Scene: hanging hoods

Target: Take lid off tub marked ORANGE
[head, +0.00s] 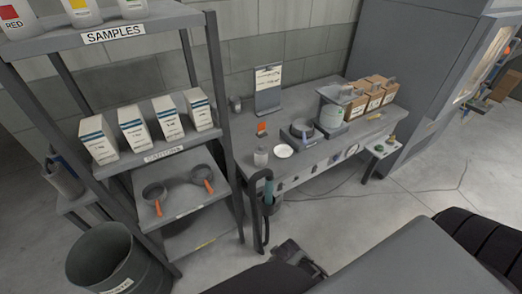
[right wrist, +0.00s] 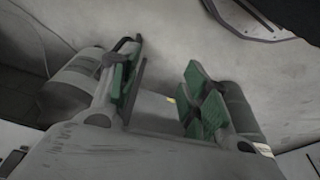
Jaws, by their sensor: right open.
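No tub with a readable ORANGE label shows in either view. In the head view, tubs stand on the shelf's top board above a SAMPLES label (head: 113,34). One is a white tub marked RED (head: 18,24), one has a yellow patch (head: 82,14), and a third (head: 132,9) is at the top edge. Their tops are cut off by the frame, so their lids are hidden. My right gripper (right wrist: 163,88) is open and empty in the right wrist view, its green pads apart over pale floor. My left gripper is not in view.
The shelf rack (head: 218,95) holds white cartons (head: 134,130) and two orange-handled pans (head: 201,179). A grey bin (head: 108,262) stands front left. A bench (head: 245,170) with a scale, jar, dish and boxes (head: 378,90) is behind. A grey cabinet (head: 405,60) stands right.

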